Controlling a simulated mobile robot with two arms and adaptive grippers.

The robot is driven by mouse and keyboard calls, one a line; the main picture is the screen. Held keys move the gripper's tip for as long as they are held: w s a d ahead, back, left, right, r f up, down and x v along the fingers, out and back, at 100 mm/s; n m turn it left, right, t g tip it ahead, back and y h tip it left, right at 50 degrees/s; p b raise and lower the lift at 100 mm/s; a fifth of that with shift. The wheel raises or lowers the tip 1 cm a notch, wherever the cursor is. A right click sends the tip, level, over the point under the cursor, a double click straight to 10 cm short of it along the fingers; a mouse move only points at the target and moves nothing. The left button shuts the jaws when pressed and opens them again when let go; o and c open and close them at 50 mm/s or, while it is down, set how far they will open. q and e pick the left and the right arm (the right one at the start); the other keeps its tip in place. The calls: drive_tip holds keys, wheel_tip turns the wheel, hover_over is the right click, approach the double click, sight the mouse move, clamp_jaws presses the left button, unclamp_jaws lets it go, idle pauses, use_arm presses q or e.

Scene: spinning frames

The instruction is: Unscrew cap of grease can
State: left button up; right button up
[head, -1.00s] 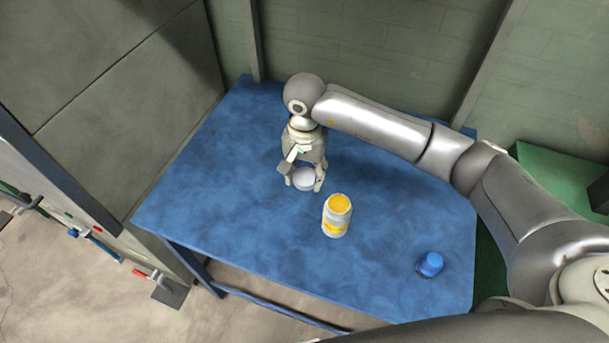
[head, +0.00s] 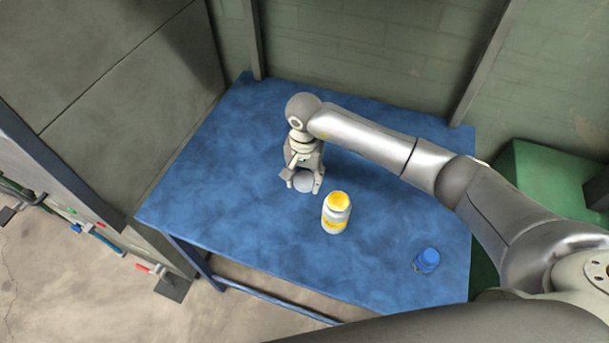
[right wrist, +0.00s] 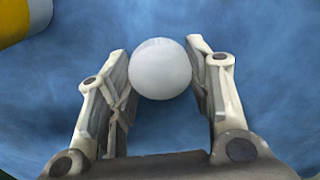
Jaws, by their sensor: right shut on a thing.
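The grease can (head: 335,214) stands upright on the blue table. It has a white body, yellow marks and a round yellow top with no white cap on it. My right gripper (head: 304,187) is shut on a round pale grey-white cap (head: 304,183), to the left of and beyond the can, apart from it. In the right wrist view the cap (right wrist: 160,69) sits between the two fingertips, and part of the can (right wrist: 22,18) shows in the top left corner. I cannot tell whether the cap touches the table. My left gripper is not in view.
A small blue object (head: 427,260) stands on the table (head: 230,170) at the lower right. The table is otherwise clear. Walls stand behind and to the left. A green box (head: 545,185) is beyond the right edge.

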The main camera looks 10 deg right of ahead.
sight(304, 179)
drive_tip(key=o, duration=1.1)
drive_tip(key=shift+f, duration=0.1)
drive_tip(key=shift+r+p, duration=0.3)
drive_tip(key=shift+p, duration=0.05)
drive_tip(key=shift+r+b, duration=1.6)
drive_tip(key=shift+r, duration=4.3)
